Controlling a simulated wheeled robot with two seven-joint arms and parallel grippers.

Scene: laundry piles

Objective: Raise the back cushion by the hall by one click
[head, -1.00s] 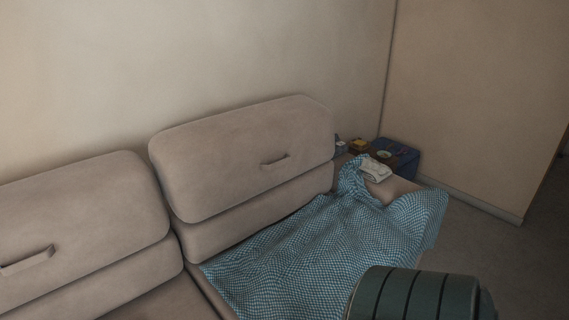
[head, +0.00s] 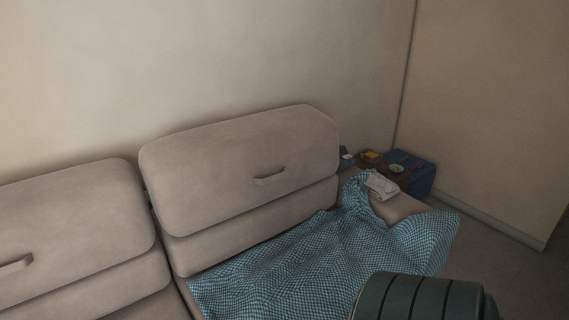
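Two beige back cushions show on the sofa. Neither gripper is in view.
A blue checked cloth (head: 310,260) covers the right seat and part of the armrest (head: 398,207). A folded pale cloth (head: 381,186) lies on the armrest. Behind it are a small table (head: 392,171) with small items and a blue box (head: 422,178). Open floor (head: 500,260) lies at the right.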

